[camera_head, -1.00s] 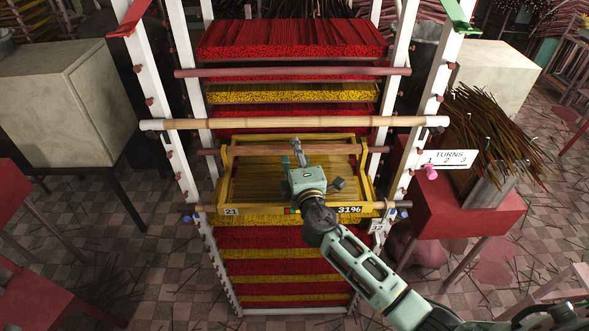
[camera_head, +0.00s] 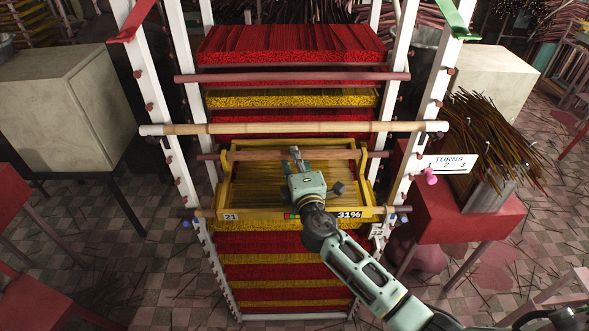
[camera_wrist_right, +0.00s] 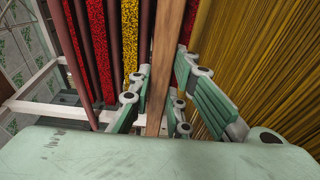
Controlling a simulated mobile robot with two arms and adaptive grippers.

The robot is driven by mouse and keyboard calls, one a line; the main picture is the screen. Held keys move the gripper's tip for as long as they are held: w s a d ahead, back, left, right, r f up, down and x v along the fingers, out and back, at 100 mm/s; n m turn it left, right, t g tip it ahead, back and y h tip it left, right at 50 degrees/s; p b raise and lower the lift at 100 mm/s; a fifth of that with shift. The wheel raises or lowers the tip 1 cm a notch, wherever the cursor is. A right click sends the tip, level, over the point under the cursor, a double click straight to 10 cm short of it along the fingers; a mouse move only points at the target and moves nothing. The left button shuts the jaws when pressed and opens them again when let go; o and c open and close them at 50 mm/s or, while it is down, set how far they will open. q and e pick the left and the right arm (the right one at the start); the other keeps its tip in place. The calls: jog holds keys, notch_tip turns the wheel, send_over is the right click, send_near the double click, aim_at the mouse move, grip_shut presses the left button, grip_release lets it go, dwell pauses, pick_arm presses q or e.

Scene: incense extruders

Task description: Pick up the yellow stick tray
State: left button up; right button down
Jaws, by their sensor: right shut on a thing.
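The yellow stick tray (camera_head: 222,185) has a yellow frame, is filled with yellow sticks and has the labels "21" and "3196" on its front edge. It is at the middle of the white rack in the head view. My right gripper (camera_head: 296,155) reaches over the tray from the front. In the wrist view its fingers (camera_wrist_right: 160,95) are shut around a wooden bar (camera_wrist_right: 167,60), with the yellow sticks (camera_wrist_right: 245,45) beside it. The fingertips are partly hidden behind the wrist in the head view. My left gripper is not in view.
White rack posts (camera_head: 163,125) stand on both sides. More red and yellow stick layers lie above and below. A red stand (camera_head: 440,215) with a "TURNS" sign (camera_head: 447,163) is at the right; a beige cabinet (camera_head: 60,100) is at the left.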

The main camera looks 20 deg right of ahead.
jog(key=shift+r, duration=0.2)
jog(key=shift+s+r, duration=0.1)
jog(key=shift+r, duration=0.05)
notch_tip(320, 180, up, 7)
jog(key=s+a+b, duration=0.2)
jog(key=s, duration=0.7)
jog(key=s+a+b, duration=0.3)
jog(key=s, duration=0.7)
jog(key=shift+a+f, duration=0.25)
jog(key=shift+r, duration=0.1)
